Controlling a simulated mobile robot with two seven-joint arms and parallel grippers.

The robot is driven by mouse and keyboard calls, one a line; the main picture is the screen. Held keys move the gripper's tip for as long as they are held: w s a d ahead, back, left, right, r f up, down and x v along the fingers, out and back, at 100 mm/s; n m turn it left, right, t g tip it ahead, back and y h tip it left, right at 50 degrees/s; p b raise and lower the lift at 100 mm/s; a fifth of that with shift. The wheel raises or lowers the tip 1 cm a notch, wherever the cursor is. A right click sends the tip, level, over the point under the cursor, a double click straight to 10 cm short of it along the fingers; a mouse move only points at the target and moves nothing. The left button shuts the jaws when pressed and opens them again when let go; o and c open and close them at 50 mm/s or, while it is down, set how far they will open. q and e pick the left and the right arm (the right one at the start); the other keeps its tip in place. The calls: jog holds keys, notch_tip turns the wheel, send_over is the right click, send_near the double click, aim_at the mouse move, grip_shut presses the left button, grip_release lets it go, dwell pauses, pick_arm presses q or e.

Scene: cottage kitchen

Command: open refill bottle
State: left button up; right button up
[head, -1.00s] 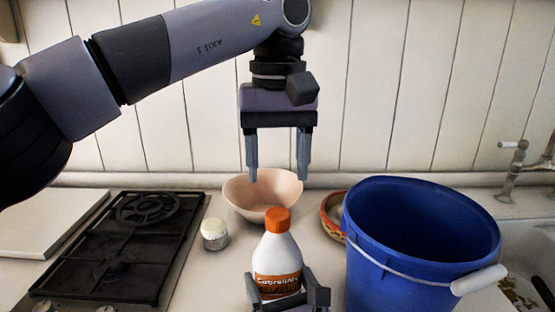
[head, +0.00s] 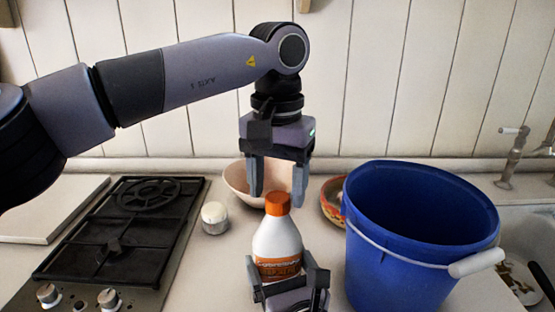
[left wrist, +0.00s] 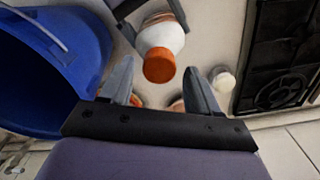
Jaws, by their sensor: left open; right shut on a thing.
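The refill bottle (head: 277,240) is white with an orange cap (head: 278,203) and an orange label, and stands upright in the head view. My right gripper (head: 288,280) is shut on its lower body at the bottom of the head view. My left gripper (head: 277,200) is above, pointing down and open, with its fingertips near the height of the cap. In the left wrist view the cap (left wrist: 159,66) shows just beyond the open fingers (left wrist: 160,85) and nothing is between them. The bottle's lower part is partly hidden by my right gripper.
A blue bucket (head: 420,215) with a white handle grip stands close on the right. A pinkish bowl (head: 236,183) and a patterned bowl (head: 332,203) are behind. A small white-lidded jar (head: 214,217) and a gas hob (head: 120,235) are left. A sink (head: 525,270) is far right.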

pick_arm(q)
jog(key=shift+f, duration=0.75)
